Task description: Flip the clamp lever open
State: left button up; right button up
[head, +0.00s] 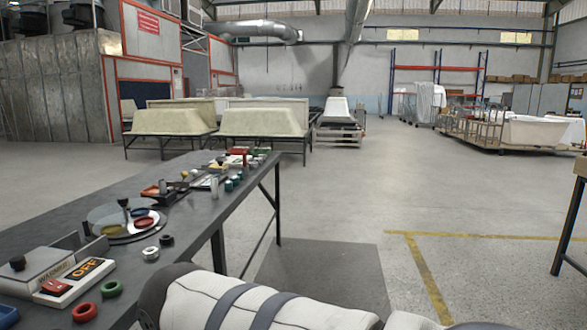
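A dark workbench (190,222) runs from the lower left toward the middle, with many small fixtures on it. No clamp lever can be picked out for certain at this size. A red-brown fixture (152,192) sits near the middle of the bench, with small posts and knobs around it. Nearer stands a round plate (110,225) with a black-knobbed post (123,203) and coloured rings. Neither gripper shows. A white padded arm link of mine crosses the bottom of the view.
A white switch box marked OFF (85,270) and a grey box with a black knob (40,268) sit at the near left. Green ring (111,288) and red ring (84,312) lie beside them. Open floor (340,215) lies right of the bench. Tub shells (262,120) stand behind.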

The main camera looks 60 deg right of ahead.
aim_at(185, 174)
jog(key=z, duration=1.25)
jog(key=i+l, duration=0.35)
jog(key=i+l+u, duration=0.1)
jog(key=i+l, duration=0.2)
jog(key=l, duration=0.25)
jog(key=i+l, duration=0.35)
jog(key=l+u, duration=0.05)
jog(key=l, duration=0.05)
